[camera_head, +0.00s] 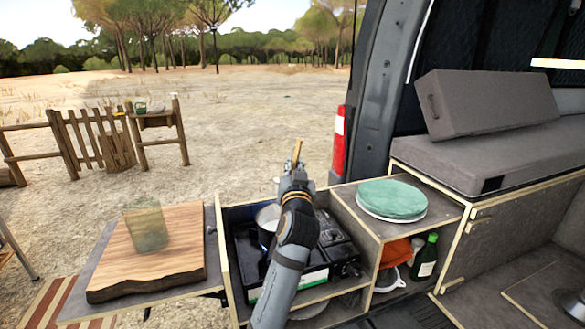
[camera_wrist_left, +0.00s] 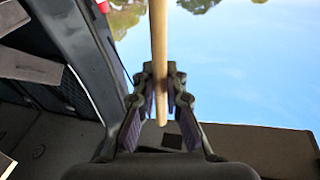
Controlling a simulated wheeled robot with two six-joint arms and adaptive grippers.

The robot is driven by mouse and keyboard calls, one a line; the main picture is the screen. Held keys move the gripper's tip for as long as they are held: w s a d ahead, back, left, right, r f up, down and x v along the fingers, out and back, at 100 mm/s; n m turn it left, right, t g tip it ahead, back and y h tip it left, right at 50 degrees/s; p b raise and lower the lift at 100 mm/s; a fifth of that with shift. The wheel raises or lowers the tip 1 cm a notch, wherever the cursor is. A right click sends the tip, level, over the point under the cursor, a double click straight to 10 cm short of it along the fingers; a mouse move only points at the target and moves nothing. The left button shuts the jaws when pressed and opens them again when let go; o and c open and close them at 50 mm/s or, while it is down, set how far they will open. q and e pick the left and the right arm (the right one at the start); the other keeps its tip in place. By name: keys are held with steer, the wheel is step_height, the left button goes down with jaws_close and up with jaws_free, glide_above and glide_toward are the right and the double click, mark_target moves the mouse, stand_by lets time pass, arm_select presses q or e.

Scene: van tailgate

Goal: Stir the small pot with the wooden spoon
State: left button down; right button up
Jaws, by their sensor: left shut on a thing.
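My left gripper (camera_head: 296,170) is shut on the wooden spoon (camera_head: 297,149), whose handle sticks up above the fingers. In the left wrist view the spoon's pale stick (camera_wrist_left: 158,50) passes between the fingers (camera_wrist_left: 160,88), with its end just below them. The small pot (camera_head: 266,216) stands on the black camping stove (camera_head: 335,243), just left of my left arm and partly hidden by it. My right gripper is out of view.
A wooden board (camera_head: 150,262) with a greenish clear glass (camera_head: 146,229) lies on the side shelf to the left. Green-topped plates (camera_head: 392,199) lie on the cabinet at right. A green bottle (camera_head: 424,259) and an orange cloth (camera_head: 394,253) are in the compartment below.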

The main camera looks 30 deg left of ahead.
mark_target(298, 151)
arm_select(q)
steer(key=shift+w+d+r+p, duration=0.1)
steer(key=shift+d+r+p, duration=0.1)
steer(key=shift+r+p, duration=0.75)
steer(key=shift+w+d+r+p, duration=0.15)
steer(key=shift+r+p, duration=0.35)
steer(key=shift+r, duration=0.75)
steer(key=shift+s, duration=0.1)
step_height(298, 151, up, 5)
steer(key=p, duration=0.4)
steer(key=shift+r, duration=0.1)
